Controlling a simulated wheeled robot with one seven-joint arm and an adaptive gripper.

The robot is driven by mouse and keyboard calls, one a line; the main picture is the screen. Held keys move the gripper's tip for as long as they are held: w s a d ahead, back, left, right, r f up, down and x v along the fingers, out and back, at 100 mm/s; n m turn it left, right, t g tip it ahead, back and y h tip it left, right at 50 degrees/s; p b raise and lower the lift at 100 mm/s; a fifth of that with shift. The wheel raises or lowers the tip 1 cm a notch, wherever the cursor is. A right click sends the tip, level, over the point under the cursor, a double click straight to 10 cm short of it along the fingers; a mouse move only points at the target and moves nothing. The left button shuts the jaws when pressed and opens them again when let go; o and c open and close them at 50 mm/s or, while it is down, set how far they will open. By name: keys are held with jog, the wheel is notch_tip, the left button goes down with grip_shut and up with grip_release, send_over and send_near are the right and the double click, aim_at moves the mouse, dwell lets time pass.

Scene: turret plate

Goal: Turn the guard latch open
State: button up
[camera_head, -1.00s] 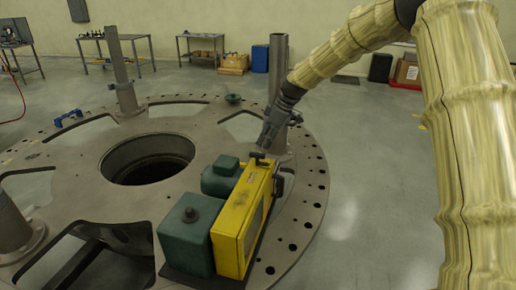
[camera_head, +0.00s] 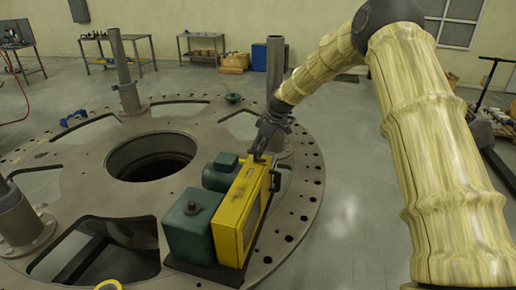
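The yellow guard (camera_head: 236,222) stands upright on the near right part of the round turret plate, against the green motor housings. A small dark part, perhaps the latch (camera_head: 275,181), shows at the guard's far right top edge. My gripper (camera_head: 260,153) points down at the guard's far top corner, with its fingertips at or just above the edge. The dark fingers overlap the dark fitting there, so I cannot tell whether they touch or hold it. The finger gap is too small to read.
Green housings (camera_head: 189,232) sit left of the guard. A grey post (camera_head: 276,75) rises close behind my gripper. The turret plate (camera_head: 75,175) has a round centre hole and several cut-outs. Part of a yellow ring (camera_head: 108,285) shows at the bottom edge.

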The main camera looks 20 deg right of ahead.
jog(key=shift+w+f, duration=0.3)
jog(key=c, duration=0.3)
jog(key=shift+w+a+f, duration=0.15)
jog(key=shift+w+f, duration=0.3)
jog(key=shift+w, duration=0.05)
grip_shut()
jog(key=shift+s, duration=0.1)
